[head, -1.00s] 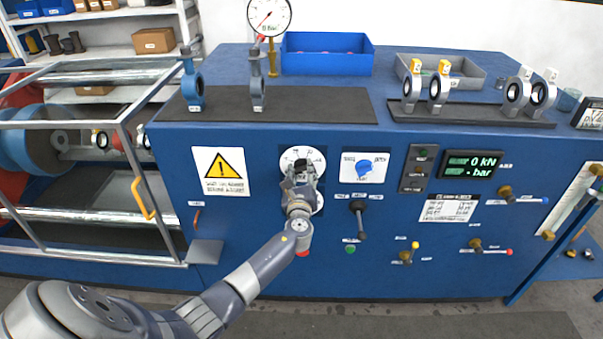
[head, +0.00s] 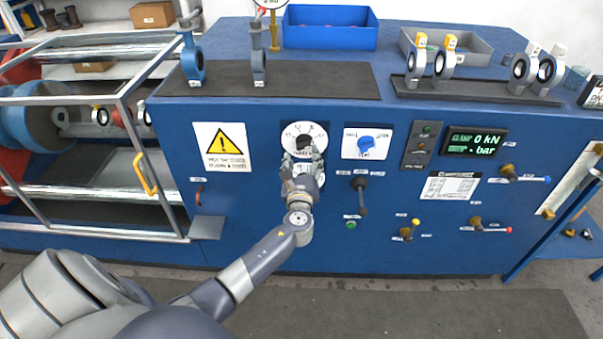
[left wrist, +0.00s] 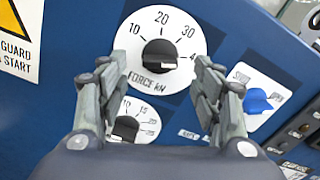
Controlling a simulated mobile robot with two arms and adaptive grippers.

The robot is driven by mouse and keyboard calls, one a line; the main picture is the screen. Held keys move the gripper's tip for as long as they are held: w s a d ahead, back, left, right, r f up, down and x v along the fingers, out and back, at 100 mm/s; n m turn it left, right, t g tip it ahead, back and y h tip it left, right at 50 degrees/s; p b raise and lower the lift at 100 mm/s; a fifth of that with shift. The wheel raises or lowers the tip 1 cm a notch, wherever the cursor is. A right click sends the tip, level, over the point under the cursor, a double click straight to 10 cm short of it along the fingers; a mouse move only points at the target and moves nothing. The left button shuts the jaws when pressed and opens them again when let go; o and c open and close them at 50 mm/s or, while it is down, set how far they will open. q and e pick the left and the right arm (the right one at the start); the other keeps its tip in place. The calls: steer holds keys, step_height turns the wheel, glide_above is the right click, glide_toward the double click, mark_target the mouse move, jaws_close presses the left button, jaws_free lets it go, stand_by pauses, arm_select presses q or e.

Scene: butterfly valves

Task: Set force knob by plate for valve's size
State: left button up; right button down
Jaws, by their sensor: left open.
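The black force knob (left wrist: 160,56) sits at the centre of a white round dial marked 10, 20, 30 and a partly cut-off 4, lettered FORCE kN. In the head view the knob (head: 304,143) shows just above my left gripper (head: 303,163). In the left wrist view my left gripper (left wrist: 160,70) is open and empty, one finger on each side of the knob, apart from it. The knob's setting is unclear. A white printed plate (head: 450,187) is on the panel right of centre; its text is too small to read. My right gripper is not in view.
A blue knob (head: 367,145) is to the right, with a lever (head: 360,194) below. A cage frame (head: 130,140) is at left.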

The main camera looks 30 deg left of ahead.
arm_select(q)
steer(key=v, duration=0.6)
steer(key=shift+s, duration=0.2)
steer(key=shift+d, duration=0.1)
